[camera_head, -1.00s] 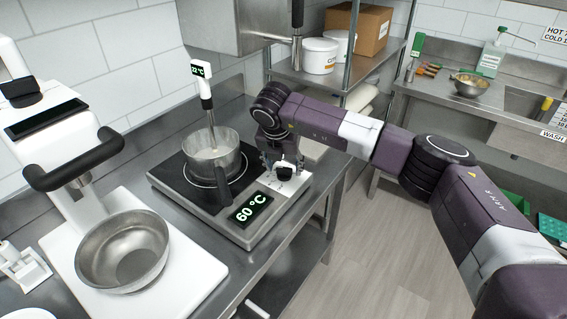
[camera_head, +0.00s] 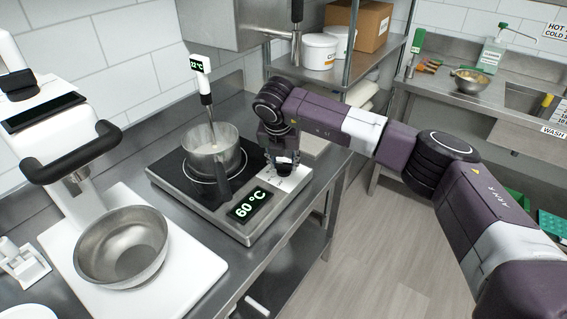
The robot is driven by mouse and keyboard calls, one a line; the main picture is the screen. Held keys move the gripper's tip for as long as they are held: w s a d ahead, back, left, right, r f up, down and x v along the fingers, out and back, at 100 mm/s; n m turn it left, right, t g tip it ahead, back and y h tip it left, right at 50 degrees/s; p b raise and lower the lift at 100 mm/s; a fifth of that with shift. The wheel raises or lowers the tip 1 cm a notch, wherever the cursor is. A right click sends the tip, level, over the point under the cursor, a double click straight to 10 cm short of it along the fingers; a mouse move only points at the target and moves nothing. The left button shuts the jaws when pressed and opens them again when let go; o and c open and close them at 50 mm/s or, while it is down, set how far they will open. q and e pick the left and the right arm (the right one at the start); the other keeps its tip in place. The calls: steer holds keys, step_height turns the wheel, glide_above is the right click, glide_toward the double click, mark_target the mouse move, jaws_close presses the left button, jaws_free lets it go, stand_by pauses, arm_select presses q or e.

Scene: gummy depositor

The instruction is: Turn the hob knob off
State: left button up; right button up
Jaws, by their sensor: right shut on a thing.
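The hob (camera_head: 168,173) is a black-topped induction plate in a steel case on the counter. Its display (camera_head: 250,205) reads 60 °C. The dark hob knob (camera_head: 284,160) is at the hob's right corner, mostly hidden by my right gripper (camera_head: 281,159). My right gripper points down over the knob and is shut on it. A steel pot (camera_head: 213,157) with a dark handle stands on the hob. A thermometer probe (camera_head: 205,85) reading 22 °C stands in the pot. My left gripper does not show.
A steel bowl (camera_head: 122,246) sits on a white scale or mixer base (camera_head: 190,262) at the left. A steel shelf (camera_head: 335,76) holds white tubs and a cardboard box behind my right arm.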

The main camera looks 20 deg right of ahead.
steer(key=n+b, duration=0.2)
steer(key=n+y+b, duration=0.1)
steer(key=b, duration=0.1)
steer(key=shift+d+f+n+t, duration=0.1)
steer(key=shift+f+n+t, duration=0.1)
steer(key=shift+n+t, duration=0.15)
steer(key=n+y+b, duration=0.1)
steer(key=n+b, duration=0.1)
steer(key=shift+d+r+n, duration=0.1)
steer(key=shift+n, duration=0.25)
steer(key=shift+n+y+b, duration=0.4)
steer(key=shift+n+y, duration=0.2)
steer(key=shift+n, duration=0.4)
steer(key=n, duration=0.1)
steer(key=n+g+y, duration=0.1)
steer(key=n, duration=0.1)
steer(key=shift+d+r, duration=0.15)
steer(key=shift+r, duration=0.05)
steer(key=n+y, duration=0.1)
steer(key=n, duration=0.2)
steer(key=n+g+p, duration=0.1)
steer(key=n, duration=0.2)
steer(key=shift+w+y, duration=0.2)
steer(key=shift+y, duration=0.2)
steer(key=shift+g, duration=0.25)
steer(key=o, duration=1.2)
steer(key=shift+d, duration=0.1)
steer(key=shift+c, duration=0.2)
